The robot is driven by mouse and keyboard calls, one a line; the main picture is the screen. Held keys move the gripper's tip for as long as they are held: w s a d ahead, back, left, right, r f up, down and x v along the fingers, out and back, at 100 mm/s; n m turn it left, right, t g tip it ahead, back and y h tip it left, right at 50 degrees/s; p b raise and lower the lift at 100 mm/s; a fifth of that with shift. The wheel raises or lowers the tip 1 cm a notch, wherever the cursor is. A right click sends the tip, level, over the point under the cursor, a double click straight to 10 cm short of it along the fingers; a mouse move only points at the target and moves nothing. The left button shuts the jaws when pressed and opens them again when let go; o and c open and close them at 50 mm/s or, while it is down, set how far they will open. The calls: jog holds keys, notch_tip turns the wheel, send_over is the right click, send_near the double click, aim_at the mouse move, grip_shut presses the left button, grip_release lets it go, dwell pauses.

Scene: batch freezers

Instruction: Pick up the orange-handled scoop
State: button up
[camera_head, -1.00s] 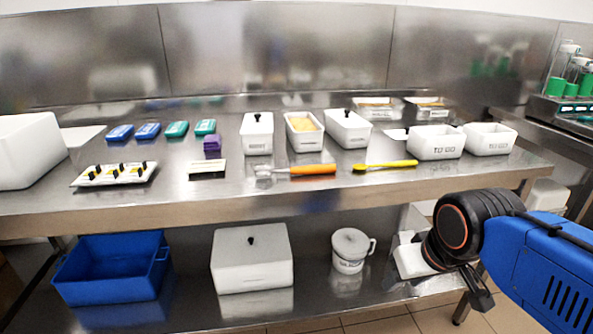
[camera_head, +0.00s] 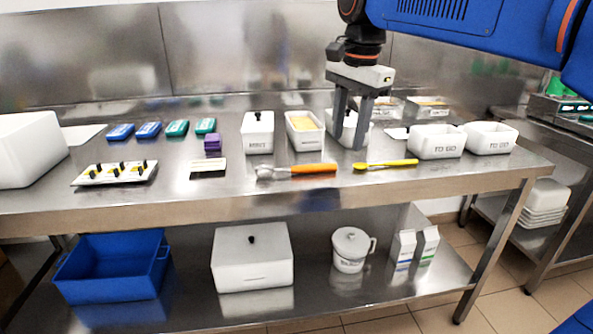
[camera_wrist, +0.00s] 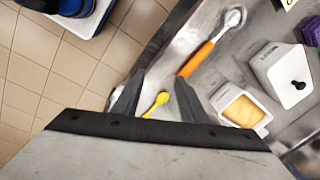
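The orange-handled scoop (camera_head: 313,170) lies flat near the front edge of the steel table, its metal head to the left. In the wrist view the scoop (camera_wrist: 197,59) lies above and beyond the fingers, its handle slanting, with no finger touching it. My gripper (camera_head: 348,145) points down with its fingers apart and nothing between them. In the head view it appears to the right of the scoop, in front of a white lidded container that it partly hides. Its fingers (camera_wrist: 156,92) also show spread in the wrist view.
A yellow utensil (camera_head: 386,165) lies just right of the scoop. Behind stand white containers, one open with yellow content (camera_head: 304,140). Two white TO GO tubs (camera_head: 435,148) stand at right. A dark-knobbed panel (camera_head: 115,174) and a small sign (camera_head: 208,172) are at left.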

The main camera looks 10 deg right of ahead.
aim_at(298, 170)
jog(key=w+a+r+m+g, duration=0.2)
jog(key=w+a+r+m, duration=0.4)
jog(key=w, duration=0.3)
jog(key=f, duration=1.7)
jog(key=shift+s+a, duration=0.1)
jog(key=shift+a, duration=0.1)
jog(key=shift+c, duration=0.6)
grip_shut()
